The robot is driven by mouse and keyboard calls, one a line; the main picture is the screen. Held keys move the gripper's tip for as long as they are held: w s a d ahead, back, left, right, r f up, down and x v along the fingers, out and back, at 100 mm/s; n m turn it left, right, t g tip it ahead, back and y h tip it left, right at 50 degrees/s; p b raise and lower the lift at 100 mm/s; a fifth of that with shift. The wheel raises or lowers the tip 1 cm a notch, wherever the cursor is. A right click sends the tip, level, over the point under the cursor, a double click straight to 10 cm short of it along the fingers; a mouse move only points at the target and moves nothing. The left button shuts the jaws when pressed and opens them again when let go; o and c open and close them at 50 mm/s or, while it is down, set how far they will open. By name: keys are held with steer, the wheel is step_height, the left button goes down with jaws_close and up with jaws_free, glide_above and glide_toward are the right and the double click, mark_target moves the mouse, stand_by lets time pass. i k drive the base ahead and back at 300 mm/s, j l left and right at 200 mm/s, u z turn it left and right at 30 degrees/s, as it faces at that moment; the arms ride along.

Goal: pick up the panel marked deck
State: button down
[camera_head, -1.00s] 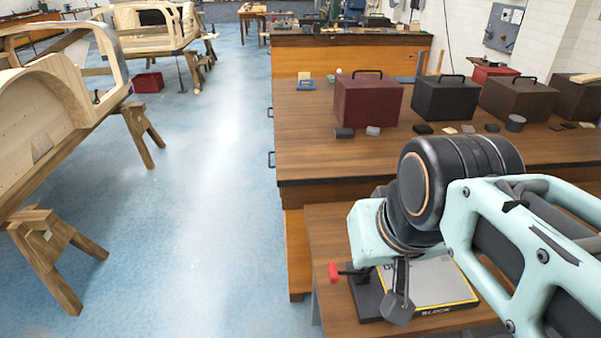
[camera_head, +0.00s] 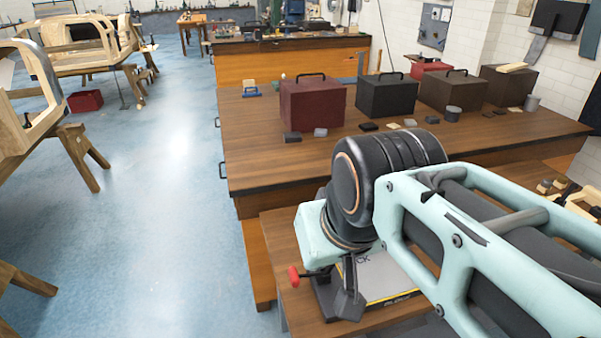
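A flat grey panel (camera_head: 380,280) with a yellow stripe and dark front edge lies on the low wooden bench, under my arm. Lettering like "BLOCK" shows at its front edge. Larger letters on its face are mostly hidden by my arm, so I cannot read whether it is marked deck. My gripper (camera_head: 347,292) points down at the panel's left end, with a dark finger in front of it. The rest of the gripper is hidden by the wrist, and I cannot tell whether the fingers touch the panel or how far apart they are.
A red-knobbed handle (camera_head: 294,277) sticks out left of my gripper. Behind stands a higher workbench (camera_head: 250,150) with a dark red box (camera_head: 312,105), several dark boxes and small blocks. Wooden bodyframes on trestles stand at left. The blue floor (camera_head: 150,220) between is clear.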

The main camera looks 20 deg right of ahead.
mark_target(379, 277)
steer(key=l+u, duration=0.4)
steer(key=l, duration=2.1)
